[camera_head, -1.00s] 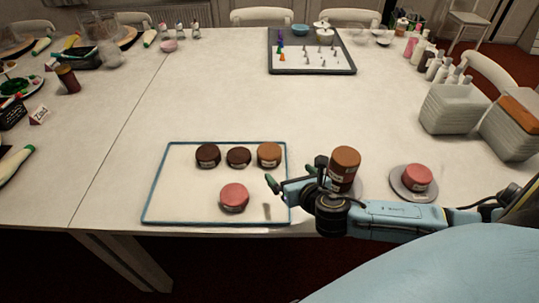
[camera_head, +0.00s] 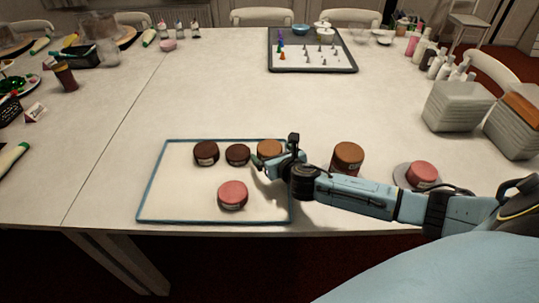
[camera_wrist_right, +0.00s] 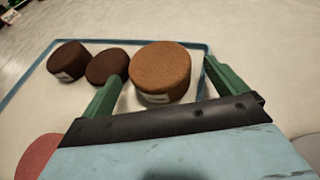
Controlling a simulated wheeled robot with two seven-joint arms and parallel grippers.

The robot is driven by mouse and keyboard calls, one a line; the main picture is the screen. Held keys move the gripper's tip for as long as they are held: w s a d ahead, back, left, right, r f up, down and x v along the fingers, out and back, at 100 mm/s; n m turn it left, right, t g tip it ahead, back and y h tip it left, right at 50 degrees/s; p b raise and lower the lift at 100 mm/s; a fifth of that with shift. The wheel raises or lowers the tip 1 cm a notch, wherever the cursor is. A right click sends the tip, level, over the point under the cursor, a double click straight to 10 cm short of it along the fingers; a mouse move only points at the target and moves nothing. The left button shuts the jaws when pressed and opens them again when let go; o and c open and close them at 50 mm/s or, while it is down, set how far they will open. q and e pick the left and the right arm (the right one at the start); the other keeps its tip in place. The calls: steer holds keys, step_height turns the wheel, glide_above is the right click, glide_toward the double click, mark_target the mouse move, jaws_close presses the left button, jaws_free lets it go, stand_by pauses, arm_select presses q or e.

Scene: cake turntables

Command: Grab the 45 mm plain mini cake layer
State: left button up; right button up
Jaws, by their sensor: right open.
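A tan, plain-looking mini cake layer (camera_head: 268,148) sits at the back right of the blue-rimmed tray (camera_head: 180,220), with a pale label too small to read. My right gripper (camera_head: 274,155) is open beside it in the head view and partly covers it. In the right wrist view the tan layer (camera_wrist_right: 160,70) stands between and just beyond the two green fingers (camera_wrist_right: 163,76), with gaps on both sides. Two dark brown layers (camera_head: 206,153) (camera_head: 237,155) stand to its left, and a pink layer (camera_head: 232,194) is nearer the front. My left gripper is out of view.
A taller brown cake stack (camera_head: 347,158) stands right of the tray, behind my right arm. A pink layer (camera_head: 422,173) sits on a grey round turntable further right. Grey stacked containers (camera_head: 455,107) are at the right. The table's middle is clear.

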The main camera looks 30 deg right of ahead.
steer(key=shift+w+f, duration=0.15)
steer(key=shift+w, duration=0.25)
steer(key=c, duration=1.1)
